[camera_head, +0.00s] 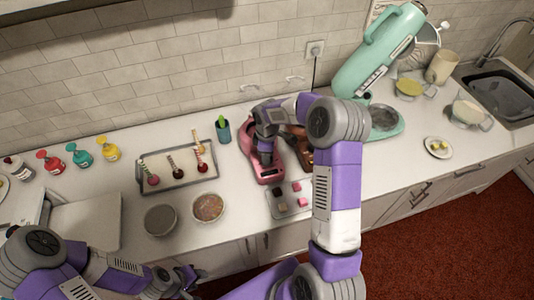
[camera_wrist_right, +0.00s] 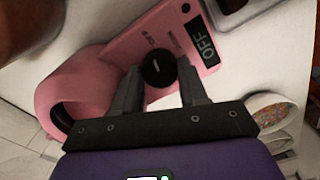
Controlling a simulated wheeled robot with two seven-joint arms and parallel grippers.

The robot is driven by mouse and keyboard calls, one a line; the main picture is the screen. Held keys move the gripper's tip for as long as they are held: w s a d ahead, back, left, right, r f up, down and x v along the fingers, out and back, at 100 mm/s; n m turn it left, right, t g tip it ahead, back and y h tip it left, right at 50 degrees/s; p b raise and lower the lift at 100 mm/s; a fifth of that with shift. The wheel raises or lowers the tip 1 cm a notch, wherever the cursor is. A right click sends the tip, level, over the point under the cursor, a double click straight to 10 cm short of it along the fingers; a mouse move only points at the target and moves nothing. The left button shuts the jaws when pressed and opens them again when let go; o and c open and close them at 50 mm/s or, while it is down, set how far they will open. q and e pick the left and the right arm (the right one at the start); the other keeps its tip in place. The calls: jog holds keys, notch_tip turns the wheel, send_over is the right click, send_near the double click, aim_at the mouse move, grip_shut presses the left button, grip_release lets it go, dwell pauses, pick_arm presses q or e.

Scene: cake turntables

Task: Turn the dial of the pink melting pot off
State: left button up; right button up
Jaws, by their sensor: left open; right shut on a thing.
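The pink melting pot (camera_head: 268,172) stands on the counter by the wall. In the right wrist view its pink body (camera_wrist_right: 135,40) has a round black dial (camera_wrist_right: 157,70) with a white mark, and a small black display (camera_wrist_right: 202,42) reading "OFF". My right gripper (camera_wrist_right: 158,85) is shut on the dial, a finger on either side. In the head view my right gripper (camera_head: 266,150) is over the pot and partly hides it; the dial cannot be made out there. My left gripper (camera_head: 188,280) is open and empty, low at the counter's front edge.
A tray with pink and white pieces (camera_head: 290,198) lies in front of the pot. A brown pot (camera_head: 300,152) is right beside it, partly behind my arm. Two bowls (camera_head: 208,208) and a tray of cake pops (camera_head: 178,168) are to the left. A mint stand mixer (camera_head: 378,50) is to the right.

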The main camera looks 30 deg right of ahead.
dwell(0.4)
jog(key=o, duration=1)
jog(key=shift+o, duration=0.3)
jog(key=shift+r, duration=0.1)
